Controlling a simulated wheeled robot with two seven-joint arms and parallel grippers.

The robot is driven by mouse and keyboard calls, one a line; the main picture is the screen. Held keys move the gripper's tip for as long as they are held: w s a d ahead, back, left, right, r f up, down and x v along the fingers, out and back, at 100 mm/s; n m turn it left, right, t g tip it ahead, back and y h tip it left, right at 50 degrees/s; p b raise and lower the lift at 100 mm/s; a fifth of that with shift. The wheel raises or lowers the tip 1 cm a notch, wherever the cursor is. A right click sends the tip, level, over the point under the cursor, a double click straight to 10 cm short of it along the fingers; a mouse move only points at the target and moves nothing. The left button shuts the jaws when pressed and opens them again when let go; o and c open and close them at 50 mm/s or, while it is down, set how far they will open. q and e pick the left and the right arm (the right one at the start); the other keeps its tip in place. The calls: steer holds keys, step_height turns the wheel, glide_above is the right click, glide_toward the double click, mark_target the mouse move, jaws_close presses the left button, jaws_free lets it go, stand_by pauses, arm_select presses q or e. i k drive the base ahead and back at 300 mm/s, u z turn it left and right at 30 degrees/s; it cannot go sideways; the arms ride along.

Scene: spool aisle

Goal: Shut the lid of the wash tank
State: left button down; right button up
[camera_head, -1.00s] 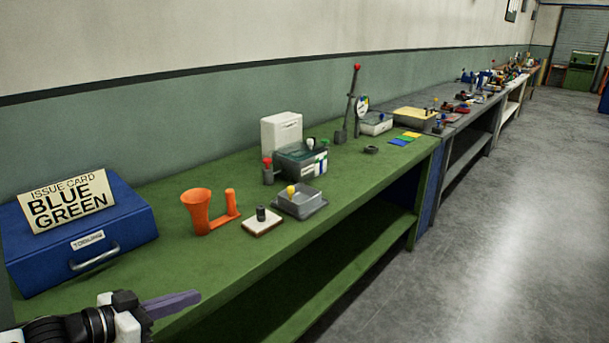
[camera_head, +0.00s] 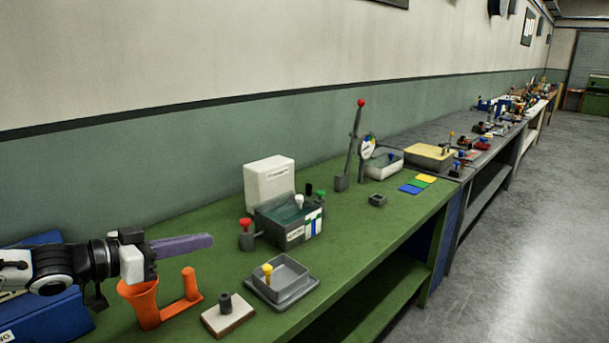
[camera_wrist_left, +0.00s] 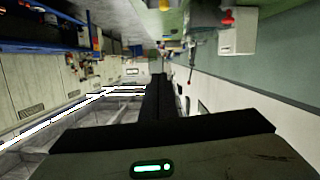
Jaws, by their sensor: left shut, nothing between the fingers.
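The wash tank looks to be the dark grey open-topped box (camera_head: 290,222) with greenish contents and a label on its front, on the green bench. A white upright panel or box (camera_head: 269,183) stands right behind it; I cannot tell for sure whether this is its raised lid. It seems to show in the left wrist view as a pale block (camera_wrist_left: 230,38). My left gripper (camera_head: 209,241), with purple fingers, is shut and empty. It is left of the tank, apart from it, and appears above the orange funnel. My right gripper is not in view.
A red-knobbed grey post (camera_head: 246,236) stands just left of the tank. In front are a grey tray (camera_head: 298,291) with a yellow knob, a white block (camera_head: 228,316) and an orange funnel (camera_head: 146,305). A tall red-tipped lever (camera_head: 353,145) stands beyond. Bare bench lies right of the tank.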

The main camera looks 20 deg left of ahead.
mark_target(299, 199)
steer(key=i, duration=1.2)
steer(key=z, duration=0.15)
